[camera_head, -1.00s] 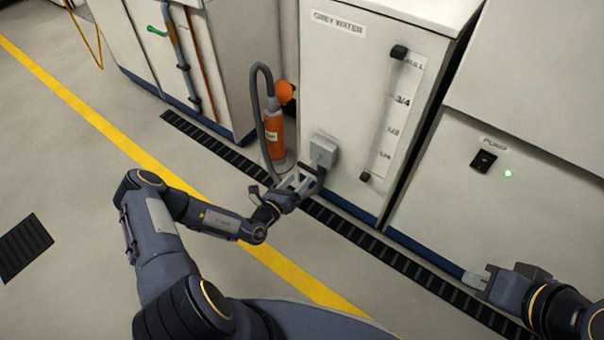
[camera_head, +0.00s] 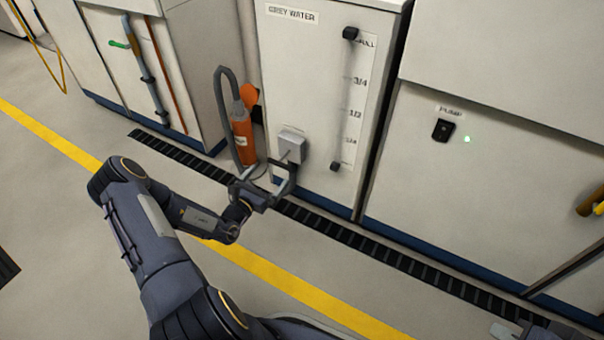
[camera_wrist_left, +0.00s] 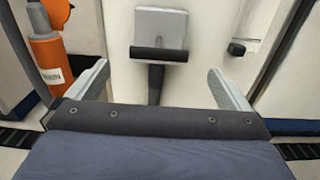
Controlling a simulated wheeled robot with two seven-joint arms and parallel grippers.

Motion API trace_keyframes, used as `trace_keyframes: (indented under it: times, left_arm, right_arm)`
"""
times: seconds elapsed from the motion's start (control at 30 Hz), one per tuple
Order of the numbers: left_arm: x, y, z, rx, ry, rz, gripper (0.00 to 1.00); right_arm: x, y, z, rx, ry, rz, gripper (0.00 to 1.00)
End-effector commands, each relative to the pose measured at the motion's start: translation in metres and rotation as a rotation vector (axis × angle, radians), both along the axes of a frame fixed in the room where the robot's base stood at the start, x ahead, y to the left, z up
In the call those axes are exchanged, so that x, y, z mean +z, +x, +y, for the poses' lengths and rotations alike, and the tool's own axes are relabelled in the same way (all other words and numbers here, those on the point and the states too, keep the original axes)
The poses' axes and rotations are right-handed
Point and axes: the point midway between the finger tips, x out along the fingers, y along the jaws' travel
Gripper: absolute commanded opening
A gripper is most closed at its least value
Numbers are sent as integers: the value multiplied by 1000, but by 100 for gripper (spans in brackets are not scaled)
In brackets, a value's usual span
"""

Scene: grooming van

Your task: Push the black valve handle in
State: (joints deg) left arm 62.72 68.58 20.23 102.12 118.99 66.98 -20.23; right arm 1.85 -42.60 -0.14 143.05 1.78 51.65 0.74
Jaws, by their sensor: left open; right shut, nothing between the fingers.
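The black valve handle (camera_wrist_left: 160,55) is a short horizontal bar on the front of a light grey valve box (camera_wrist_left: 160,22) in the left wrist view. A dark pipe runs down below it. In the head view the valve box (camera_head: 292,143) sits low on the grey water cabinet; the handle is hard to make out there. My left gripper (camera_head: 270,174) is open just in front of the box. In the wrist view its fingers (camera_wrist_left: 158,72) stand wide on either side of the handle, with no visible contact. My right gripper (camera_head: 508,332) is shut and partly cut off at the bottom right.
An orange bottle (camera_head: 243,138) with a grey hose stands left of the valve box. The grey water cabinet (camera_head: 300,60) carries a level gauge (camera_head: 345,105). A pump switch (camera_head: 443,130) is on the right panel. A black floor grate (camera_head: 400,262) runs along the cabinets.

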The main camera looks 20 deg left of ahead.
Motion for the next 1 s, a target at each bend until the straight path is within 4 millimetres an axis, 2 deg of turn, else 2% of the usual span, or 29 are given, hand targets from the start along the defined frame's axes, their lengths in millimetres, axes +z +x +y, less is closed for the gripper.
trace_keyframes:
  times: [0.3,0.5,0.87,1.0]
  left_arm:
    - [-2,46,-3,-1,4,-5,100]
    - [-1,70,-5,1,3,-2,100]
    - [1,76,-5,1,1,-1,100]
    - [1,76,-5,1,1,-1,82]
  right_arm:
    - [-22,0,0,0,0,0,0]
    - [-31,0,0,0,0,0,0]
    - [-31,0,0,0,0,0,0]
    - [-31,0,0,0,0,0,0]
